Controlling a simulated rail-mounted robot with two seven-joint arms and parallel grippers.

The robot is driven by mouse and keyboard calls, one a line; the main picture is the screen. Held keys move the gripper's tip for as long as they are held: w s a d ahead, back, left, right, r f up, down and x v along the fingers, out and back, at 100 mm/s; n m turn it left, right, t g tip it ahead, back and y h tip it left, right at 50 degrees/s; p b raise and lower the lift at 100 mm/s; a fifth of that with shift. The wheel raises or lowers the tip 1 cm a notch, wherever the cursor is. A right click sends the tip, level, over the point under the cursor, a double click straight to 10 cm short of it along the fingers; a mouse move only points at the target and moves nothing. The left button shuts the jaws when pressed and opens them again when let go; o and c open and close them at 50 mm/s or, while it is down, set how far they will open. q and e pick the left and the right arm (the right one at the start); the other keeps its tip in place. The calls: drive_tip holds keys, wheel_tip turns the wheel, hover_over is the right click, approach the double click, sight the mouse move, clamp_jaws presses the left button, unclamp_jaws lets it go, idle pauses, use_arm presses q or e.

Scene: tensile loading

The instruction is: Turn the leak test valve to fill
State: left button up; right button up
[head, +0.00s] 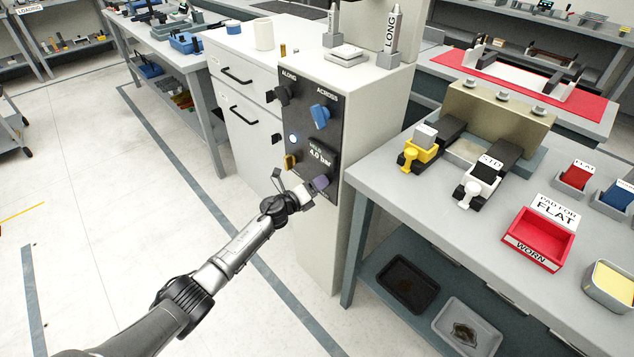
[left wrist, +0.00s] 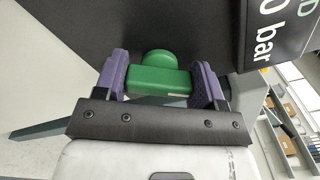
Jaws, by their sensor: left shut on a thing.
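A dark test panel (head: 305,124) is on the front of a white cabinet. Its display (head: 319,156) appears to read HOLD, 4.0 bar. My left gripper (head: 315,186) is at the lower right of the panel, just below the display. In the left wrist view, the purple fingers of the gripper (left wrist: 160,76) are shut on the green valve handle (left wrist: 160,82), one on each side of it. The handle has a rounded green hub against the dark panel. The handle is hidden behind the gripper in the head view. My right gripper is not in view.
A grey bench (head: 400,187) with clamps and a red tray (head: 538,238) stands to the right. The floor to the left is clear.

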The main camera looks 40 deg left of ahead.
use_arm(q)
drive_tip(key=n+p, duration=0.1)
drive_tip(key=n, duration=0.3)
drive_tip(key=shift+p, duration=0.35)
drive_tip(key=shift+n+p, duration=0.35)
drive_tip(key=shift+n, duration=1.15)
drive_tip(key=o, duration=0.9)
drive_tip(key=shift+f, duration=0.1)
